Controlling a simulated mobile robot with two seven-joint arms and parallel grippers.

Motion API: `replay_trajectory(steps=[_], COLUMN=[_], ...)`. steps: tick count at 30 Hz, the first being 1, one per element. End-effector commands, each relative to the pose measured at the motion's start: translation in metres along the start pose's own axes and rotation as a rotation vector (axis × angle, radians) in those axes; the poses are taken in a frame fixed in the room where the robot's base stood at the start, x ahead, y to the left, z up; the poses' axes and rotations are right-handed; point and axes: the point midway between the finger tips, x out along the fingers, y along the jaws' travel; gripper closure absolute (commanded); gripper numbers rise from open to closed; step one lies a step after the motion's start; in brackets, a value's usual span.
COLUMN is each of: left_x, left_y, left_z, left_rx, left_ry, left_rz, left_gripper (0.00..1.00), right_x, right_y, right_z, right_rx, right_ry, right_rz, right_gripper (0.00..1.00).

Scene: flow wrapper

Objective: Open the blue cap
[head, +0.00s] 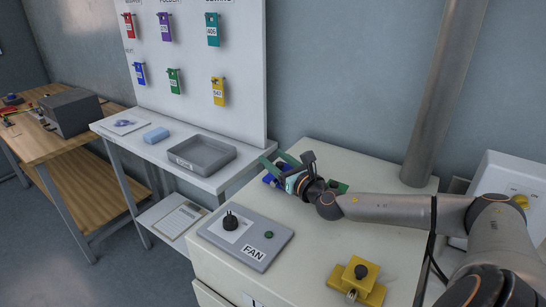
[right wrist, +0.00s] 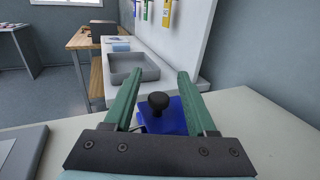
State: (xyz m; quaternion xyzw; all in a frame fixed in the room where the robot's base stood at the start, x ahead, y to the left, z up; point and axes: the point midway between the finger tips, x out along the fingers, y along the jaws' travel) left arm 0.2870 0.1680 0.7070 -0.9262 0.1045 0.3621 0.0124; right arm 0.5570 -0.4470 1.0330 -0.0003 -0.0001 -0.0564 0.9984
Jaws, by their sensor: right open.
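The blue cap (right wrist: 163,117) has a black round knob (right wrist: 159,102) on it. In the right wrist view it sits between the fingers of my right gripper (right wrist: 159,84), with a gap on each side of the knob. In the head view the right gripper (head: 277,165) is at the back left of the cream cabinet top (head: 330,250), open around the blue cap (head: 268,178), which is mostly hidden behind the gripper. My left gripper does not show.
A grey FAN panel (head: 262,254) with a black knob is at the cabinet's front left. A yellow block (head: 357,279) with a padlock is at the front right. Something green (head: 340,187) is partly hidden behind my wrist. A grey tray (head: 201,154) lies on the white table.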

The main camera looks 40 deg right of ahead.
Motion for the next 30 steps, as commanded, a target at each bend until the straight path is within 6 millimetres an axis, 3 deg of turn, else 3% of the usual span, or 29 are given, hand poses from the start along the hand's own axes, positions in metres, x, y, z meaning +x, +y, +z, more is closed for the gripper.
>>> replay_trajectory(steps=[13,28,30], left_x=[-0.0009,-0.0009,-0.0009], left_y=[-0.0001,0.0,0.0], left_z=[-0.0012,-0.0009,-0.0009], left_rx=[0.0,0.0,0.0], left_ry=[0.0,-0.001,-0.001], left_rz=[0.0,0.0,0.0], left_gripper=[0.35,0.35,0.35], right_x=[0.009,0.0088,0.0088], right_y=[0.001,0.0009,0.0008], right_z=[-0.0004,-0.0003,-0.0003], right_rx=[0.0,0.0,0.0], right_ry=[0.001,0.001,0.001], right_rz=[0.002,0.002,0.002], right_gripper=[0.43,0.98,1.0])
